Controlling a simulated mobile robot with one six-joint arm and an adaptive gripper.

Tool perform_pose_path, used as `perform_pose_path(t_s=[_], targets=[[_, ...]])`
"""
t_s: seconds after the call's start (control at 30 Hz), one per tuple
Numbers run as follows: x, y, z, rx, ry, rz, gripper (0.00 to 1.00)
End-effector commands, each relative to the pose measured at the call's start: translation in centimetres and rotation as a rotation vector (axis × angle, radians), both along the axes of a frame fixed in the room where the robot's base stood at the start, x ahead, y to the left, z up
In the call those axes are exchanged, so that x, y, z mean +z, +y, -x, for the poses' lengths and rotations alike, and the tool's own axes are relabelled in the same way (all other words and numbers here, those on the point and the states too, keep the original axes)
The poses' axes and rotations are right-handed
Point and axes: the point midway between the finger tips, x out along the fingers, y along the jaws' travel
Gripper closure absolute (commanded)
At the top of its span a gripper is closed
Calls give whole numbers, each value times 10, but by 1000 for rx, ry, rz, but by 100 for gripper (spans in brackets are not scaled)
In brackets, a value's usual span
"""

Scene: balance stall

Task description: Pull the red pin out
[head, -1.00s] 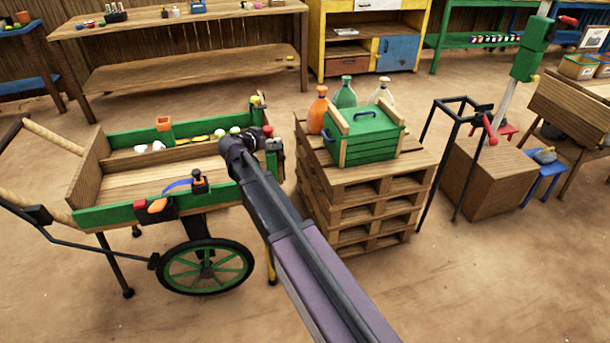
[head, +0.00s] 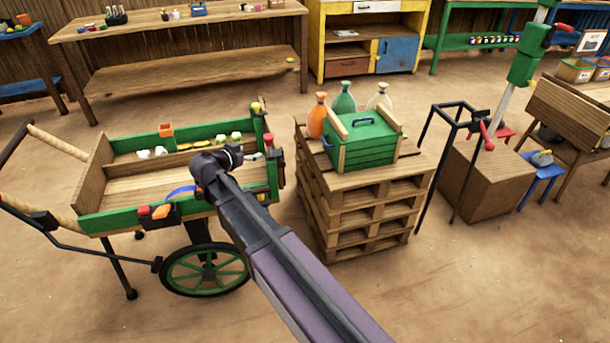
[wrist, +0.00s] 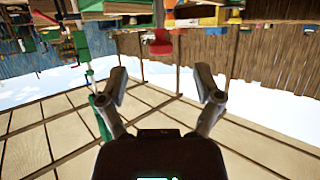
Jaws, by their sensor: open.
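My gripper (wrist: 161,74) is open in the wrist view, with nothing between its two fingers. In the head view the end of my arm (head: 214,164) is over the right half of the green and wooden cart (head: 98,222); its fingers are hard to make out there. A small red part (head: 268,140) shows at the cart's right end, possibly the red pin, but I cannot tell. In the upside-down wrist view a red piece (wrist: 160,43) lies beyond the fingertips, apart from them. I cannot tell which object it is. My arm hides part of the cart.
A pallet stack (head: 352,212) with a green crate (head: 367,150) and several bottles stands right of the cart. A black frame stand (head: 425,178) with a red handle (head: 487,135) is further right. The floor in front is clear.

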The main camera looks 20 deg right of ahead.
Motion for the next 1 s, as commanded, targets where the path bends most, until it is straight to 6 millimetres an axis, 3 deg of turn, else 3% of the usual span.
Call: perform_pose_path(t_s=[0.2, 0.57, 1.0], targets=[[11, 16, 17, 1, -1, 0, 17], [11, -22, 39, -13, 181, -18, 17], [12, -67, 81, 25, 470, -77, 17]])
